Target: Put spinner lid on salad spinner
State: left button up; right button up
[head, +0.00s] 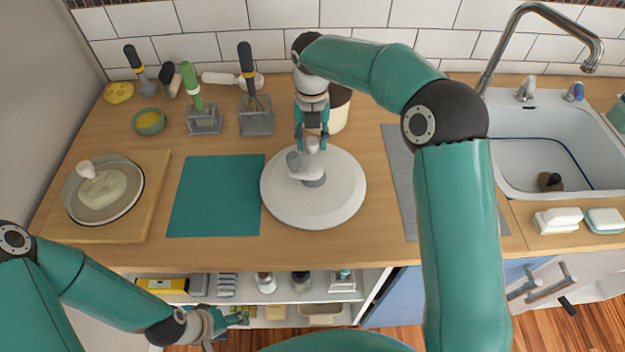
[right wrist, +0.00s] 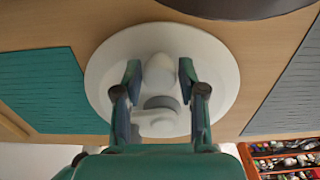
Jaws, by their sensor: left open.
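The white round spinner lid (head: 335,207) lies in the middle of the counter, its crank handle (head: 305,168) and upright knob (right wrist: 160,70) on top. No separate spinner bowl shows clearly; whether one is under the lid I cannot tell. My right gripper (head: 312,141) is over the far part of the lid, pointing down. In the right wrist view, its two fingers (right wrist: 160,85) are apart on either side of the knob, with gaps showing. My left gripper (head: 236,319) is open and empty, low in front of the counter by the open shelves.
A teal mat (head: 215,196) lies left of the lid, and a grey mat (head: 401,170) lies right. A covered dish (head: 104,190) stands on a wooden board (head: 150,200). A cream jar (head: 340,110) stands close behind my right gripper. The sink (head: 555,145) is at right.

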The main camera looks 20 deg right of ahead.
grip_shut()
jog(key=shift+r+p, duration=0.45)
jog(key=shift+r, duration=0.05)
dwell(0.4)
jog(key=shift+r+p, duration=1.65)
jog(key=shift+p, duration=0.15)
jog(key=shift+f, duration=0.1)
